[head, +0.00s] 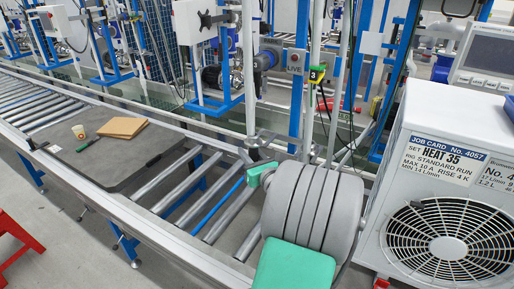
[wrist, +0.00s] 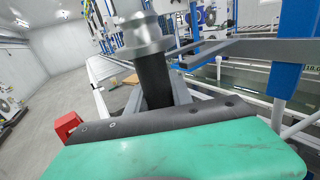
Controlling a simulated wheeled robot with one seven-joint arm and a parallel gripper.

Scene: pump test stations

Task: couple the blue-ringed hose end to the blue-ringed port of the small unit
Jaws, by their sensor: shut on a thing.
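My gripper (head: 262,167) is at the lower middle of the head view, its green parts beside a large grey ribbed part of my arm. In the wrist view, its green finger with a black pad (wrist: 160,118) fills the bottom. It is shut on a black hose end (wrist: 153,82) topped by a metal coupling (wrist: 142,36). In the head view the metal end (head: 261,138) shows just above the gripper, over the conveyor edge. No blue ring shows on it. A white unit (head: 385,160) with a fan grille stands at right. I cannot tell whether it is the small unit, and no blue-ringed port is identifiable.
A roller conveyor (head: 175,203) runs across the left, carrying a dark mat (head: 90,160) with a cup, a cardboard piece and a green pen. Blue-framed test stations (head: 215,75) with pipes stand behind. A red stand (head: 18,243) is at lower left.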

